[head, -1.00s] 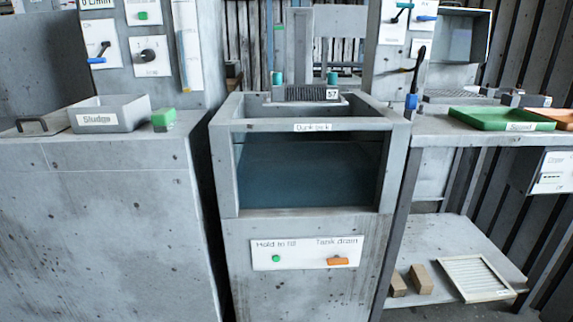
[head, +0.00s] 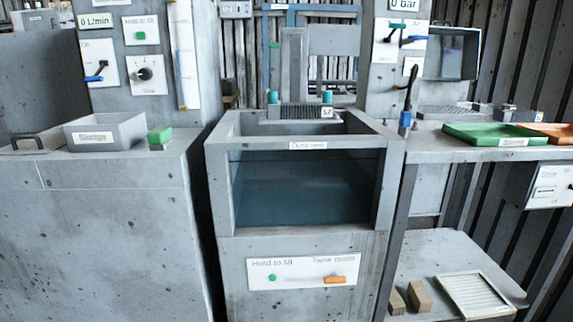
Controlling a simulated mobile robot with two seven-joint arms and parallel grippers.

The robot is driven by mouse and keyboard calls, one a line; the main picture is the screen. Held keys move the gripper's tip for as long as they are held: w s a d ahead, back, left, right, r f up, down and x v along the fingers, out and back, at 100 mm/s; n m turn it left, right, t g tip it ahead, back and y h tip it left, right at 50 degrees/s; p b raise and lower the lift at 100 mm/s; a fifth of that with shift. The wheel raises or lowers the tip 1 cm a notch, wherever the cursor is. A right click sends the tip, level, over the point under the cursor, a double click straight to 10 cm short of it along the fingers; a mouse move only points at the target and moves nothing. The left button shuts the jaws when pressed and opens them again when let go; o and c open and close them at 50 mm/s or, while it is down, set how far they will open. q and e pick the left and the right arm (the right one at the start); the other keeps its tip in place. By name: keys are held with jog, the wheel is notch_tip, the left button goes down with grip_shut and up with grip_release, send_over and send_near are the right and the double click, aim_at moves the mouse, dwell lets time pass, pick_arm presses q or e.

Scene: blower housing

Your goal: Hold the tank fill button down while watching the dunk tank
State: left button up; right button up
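The dunk tank (head: 222,190) stands in the middle of the head view, a grey open-topped box with a front window. Dark bluish water (head: 300,195) shows behind the window, its surface near the upper part of it. Below the window is a white panel (head: 303,286). The green tank fill button (head: 272,278) is on its left, under the words "Hold to fill". The orange tank drain handle (head: 335,279) lies sideways on its right. Nothing touches the button. Neither of my grippers is in view.
A grey tray (head: 106,131) and a green block (head: 160,136) sit on the left counter. A green tray (head: 495,135) and an orange tray (head: 553,131) lie on the right bench. Wooden blocks (head: 418,297) and a slatted panel (head: 474,296) rest on the lower shelf. The space before the tank looks clear.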

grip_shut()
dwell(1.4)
